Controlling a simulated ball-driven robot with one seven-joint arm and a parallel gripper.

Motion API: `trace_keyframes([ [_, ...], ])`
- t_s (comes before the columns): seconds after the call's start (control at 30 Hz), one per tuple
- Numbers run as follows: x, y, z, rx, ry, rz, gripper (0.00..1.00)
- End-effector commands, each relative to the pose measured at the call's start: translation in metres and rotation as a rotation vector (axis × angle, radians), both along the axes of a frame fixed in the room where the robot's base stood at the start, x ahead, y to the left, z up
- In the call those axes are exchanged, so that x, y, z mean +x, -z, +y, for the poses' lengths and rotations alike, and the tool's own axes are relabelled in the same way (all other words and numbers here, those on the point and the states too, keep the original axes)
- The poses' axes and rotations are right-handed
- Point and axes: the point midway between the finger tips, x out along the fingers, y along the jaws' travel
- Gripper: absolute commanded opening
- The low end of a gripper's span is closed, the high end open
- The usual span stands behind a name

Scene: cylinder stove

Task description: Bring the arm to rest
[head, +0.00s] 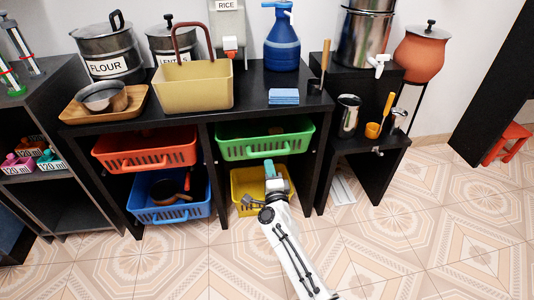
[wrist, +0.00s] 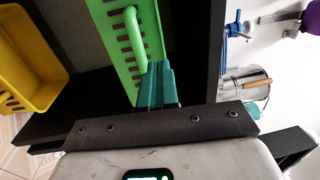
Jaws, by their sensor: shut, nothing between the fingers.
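My gripper (head: 269,168) is in front of the shelf unit in the head view, just below the front of the green basket (head: 265,142). My white arm reaches up to it from the bottom of the picture. In the wrist view the teal fingers of my gripper (wrist: 157,80) are together with nothing between them. They point toward the green basket (wrist: 128,30). I cannot tell whether the fingertips touch the basket. My gripper and wrist hide part of the yellow basket (head: 245,185) below.
An orange basket (head: 145,150) and a blue basket (head: 150,210) sit in the left bay. Pots, a beige carrier (head: 195,88) and a blue jug (head: 282,45) stand on the black top. A lower black stand (head: 350,150) is at right.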

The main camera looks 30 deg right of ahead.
Motion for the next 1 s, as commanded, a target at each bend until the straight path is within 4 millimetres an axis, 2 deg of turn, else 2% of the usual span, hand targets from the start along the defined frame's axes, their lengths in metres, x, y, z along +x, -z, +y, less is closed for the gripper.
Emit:
trace_keyframes([
  [0.1, -0.017, 0.000, 0.006, 0.000, 0.000, 0.001, 0.00],
  [0.2, -0.025, 0.002, 0.008, 0.000, 0.001, 0.000, 0.00],
  [0.5, -0.030, 0.003, 0.010, -0.005, -0.005, 0.002, 0.00],
  [0.67, -0.041, 0.005, 0.030, -0.122, -0.141, 0.068, 0.00],
  [0.77, -0.059, 0.011, 0.052, -0.265, -0.292, 0.155, 0.00],
  [0.87, -0.086, 0.022, 0.072, -0.423, -0.447, 0.265, 0.00],
  [1.0, -0.136, 0.043, 0.090, -0.637, -0.644, 0.442, 0.00],
])
